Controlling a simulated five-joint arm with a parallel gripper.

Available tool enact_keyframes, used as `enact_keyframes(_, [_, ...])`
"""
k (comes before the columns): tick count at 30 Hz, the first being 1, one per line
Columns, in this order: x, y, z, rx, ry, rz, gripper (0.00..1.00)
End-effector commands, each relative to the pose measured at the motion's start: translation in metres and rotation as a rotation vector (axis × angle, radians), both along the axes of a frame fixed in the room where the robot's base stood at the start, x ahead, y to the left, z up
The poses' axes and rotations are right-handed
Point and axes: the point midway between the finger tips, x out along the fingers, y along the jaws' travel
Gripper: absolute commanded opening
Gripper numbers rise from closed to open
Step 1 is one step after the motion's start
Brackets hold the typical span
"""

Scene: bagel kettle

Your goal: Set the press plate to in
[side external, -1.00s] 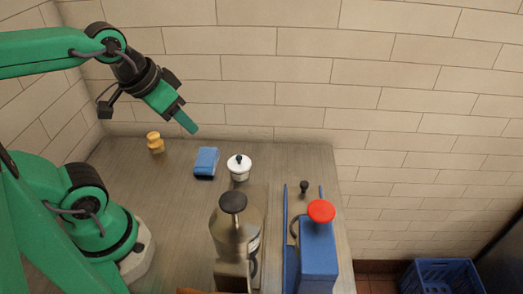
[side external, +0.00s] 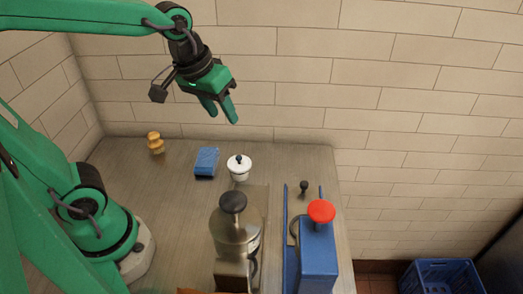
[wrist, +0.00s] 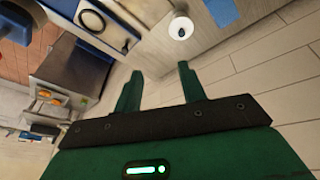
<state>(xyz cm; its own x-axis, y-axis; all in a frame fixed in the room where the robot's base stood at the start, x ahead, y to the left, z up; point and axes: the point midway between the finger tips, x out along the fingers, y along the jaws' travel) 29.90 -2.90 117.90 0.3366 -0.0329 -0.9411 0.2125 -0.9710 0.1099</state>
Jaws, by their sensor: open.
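A blue machine (side external: 318,262) with a red round knob (side external: 321,211) on top stands at the right of the counter. A small black knob (side external: 304,186) on a stem sits behind it, between two blue rails. I cannot tell which part is the press plate, or its setting. The blue machine shows in part in the wrist view (wrist: 108,22), at the upper left. My gripper (side external: 224,118) is open and empty, high above the back of the counter, well apart from the machine. In the wrist view its two fingers (wrist: 160,69) are spread with nothing between them.
A steel vessel with a black knob (side external: 233,203) stands left of the machine. A white lidded pot (side external: 239,168), a blue block (side external: 206,161) and a wooden piece (side external: 156,143) sit at the back. The left middle of the counter (side external: 165,205) is clear.

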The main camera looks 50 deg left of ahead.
Motion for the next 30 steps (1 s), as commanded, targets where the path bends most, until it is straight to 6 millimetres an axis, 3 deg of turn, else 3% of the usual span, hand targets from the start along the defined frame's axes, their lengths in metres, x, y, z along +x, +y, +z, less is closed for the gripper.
enact_keyframes(14, [0.074,-0.044,-0.037,-0.063,0.155,0.211,0.41])
enact_keyframes(30, [0.138,-0.105,-0.119,-0.070,0.307,0.465,0.41])
